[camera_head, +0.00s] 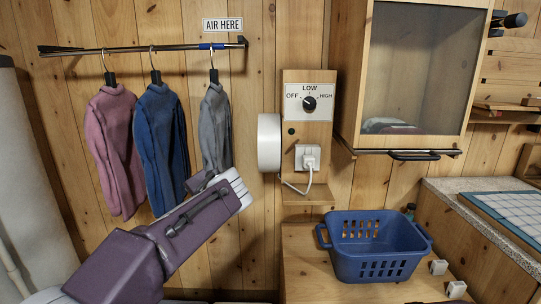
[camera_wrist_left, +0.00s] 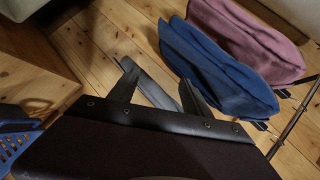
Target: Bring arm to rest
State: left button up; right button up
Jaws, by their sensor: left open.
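My left arm (camera_head: 185,225) comes in from the lower left in the head view, and its left gripper (camera_head: 203,180) is in front of the lower end of the grey garment (camera_head: 214,125). In the left wrist view the two fingers of the left gripper (camera_wrist_left: 156,74) are apart. A dark grey strip shows between them; I cannot tell what it is. The blue garment (camera_head: 160,135) and the pink garment (camera_head: 113,150) hang to the left. In the left wrist view the blue garment (camera_wrist_left: 220,60) is beside one finger. My right gripper is not in view.
The garments hang from a rail (camera_head: 130,49) under an AIR HERE sign (camera_head: 222,24). A wall cabinet (camera_head: 412,70) is above a blue basket (camera_head: 375,267) on a wooden surface.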

pick_arm(q)
jog(key=s+a+f+n+g+h, duration=0.1)
jog(key=s+a+f+g, duration=0.2)
jog(key=f, duration=0.4)
jog(key=s+a+f+n+g, duration=0.1)
jog(key=s+a+f, duration=0.25)
jog(key=f, duration=0.35)
jog(key=s+d+f+n+g+h, duration=0.3)
jog(key=s+f, duration=0.6)
jog(key=s, duration=0.1)
jog(key=s+d+f+n+g+h, duration=0.2)
jog(key=s+d+f+n, duration=0.15)
jog(key=s+f, duration=0.7)
notch_tip(320, 180, up, 20)
jog(key=m+p, duration=0.1)
jog(key=p, duration=1.7)
jog(key=shift+w+f, duration=0.15)
jog(key=shift+w, duration=0.1)
jog(key=shift+p, duration=0.3)
